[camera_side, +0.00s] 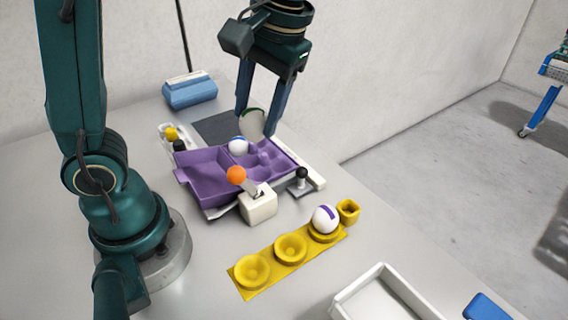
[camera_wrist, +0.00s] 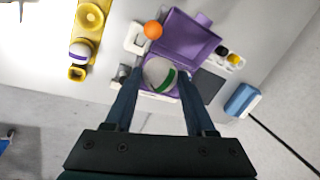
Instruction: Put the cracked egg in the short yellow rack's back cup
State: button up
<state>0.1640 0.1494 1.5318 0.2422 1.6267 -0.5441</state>
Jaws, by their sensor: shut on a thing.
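My gripper (camera_side: 260,128) is shut on a pale egg with a green band (camera_side: 252,122), held above the purple tray (camera_side: 205,172). A white egg with a blue band (camera_side: 238,146) sits in the purple tray. The yellow rack (camera_side: 268,274) lies to the right in the side view, in front of the tray. Its far cup holds a white egg with a purple stripe (camera_side: 325,219); its middle and near cups are empty.
An orange ball on a lever (camera_side: 236,174) rises from a white block (camera_side: 258,205) between tray and rack. A small yellow square cup (camera_side: 348,210) stands beside the rack's far end. A white bin (camera_side: 380,295) is at the front right; a blue box (camera_side: 190,92) is at the back.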

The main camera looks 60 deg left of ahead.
jog(key=s+d+n+g+h, duration=0.2)
jog(key=s+d+n+h, duration=0.5)
jog(key=n, duration=1.1)
jog(key=d+f+y, duration=0.1)
jog(key=f, duration=0.3)
jog(key=d+f, duration=0.1)
jog(key=f, duration=0.4)
jog(key=s+d+f+y, duration=0.1)
jog(key=f, duration=0.3)
jog(key=shift+d+f+t+y, duration=0.15)
jog(key=shift+f+t+y, duration=0.15)
jog(key=shift+f, duration=0.05)
jog(key=shift+f, duration=0.6)
dwell(0.5)
jog(key=o, duration=0.9)
